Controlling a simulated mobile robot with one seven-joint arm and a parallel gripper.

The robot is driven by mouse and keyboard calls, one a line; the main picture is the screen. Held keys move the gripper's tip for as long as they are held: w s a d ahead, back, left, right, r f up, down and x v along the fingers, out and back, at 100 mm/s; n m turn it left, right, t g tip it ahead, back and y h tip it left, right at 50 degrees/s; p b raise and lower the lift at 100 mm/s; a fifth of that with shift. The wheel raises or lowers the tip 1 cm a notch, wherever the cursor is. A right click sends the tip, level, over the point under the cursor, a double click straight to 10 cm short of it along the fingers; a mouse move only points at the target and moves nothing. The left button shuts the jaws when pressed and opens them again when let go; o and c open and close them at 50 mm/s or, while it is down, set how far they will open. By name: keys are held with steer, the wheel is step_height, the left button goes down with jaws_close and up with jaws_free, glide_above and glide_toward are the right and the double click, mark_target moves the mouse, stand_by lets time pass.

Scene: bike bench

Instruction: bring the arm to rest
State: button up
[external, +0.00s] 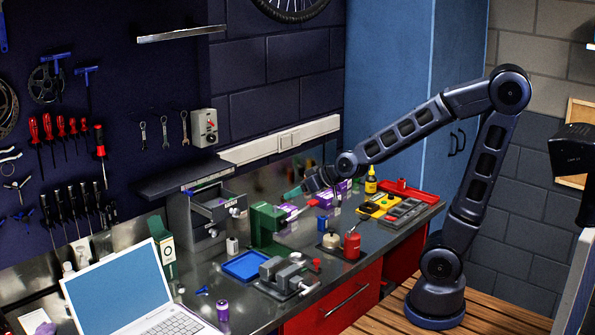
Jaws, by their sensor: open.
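My arm rises from its round base at the right, bends at a high elbow and reaches left over the workbench (215,283). My gripper (312,198) is at the arm's far end, above the middle of the bench near the purple and green items. It is open. The fingertips are small here, and I cannot tell how far they are from the items below. I see nothing clearly held.
An open laptop (118,292) stands front left. A blue cabinet (390,75) stands behind.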

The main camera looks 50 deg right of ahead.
steer(key=s+d+r+m+g+h, duration=0.1)
steer(key=s+d+g, duration=0.2)
steer(key=s+d, duration=0.5)
steer(key=s+d+r+m+g+h, duration=0.1)
steer(key=s+d+r+g+h, duration=0.1)
steer(key=s+d, duration=0.7)
steer(key=s+g, duration=0.1)
steer(key=s, duration=0.2)
steer(key=shift+h, duration=0.3)
steer(key=shift+o, duration=0.5)
steer(key=shift+r, duration=0.1)
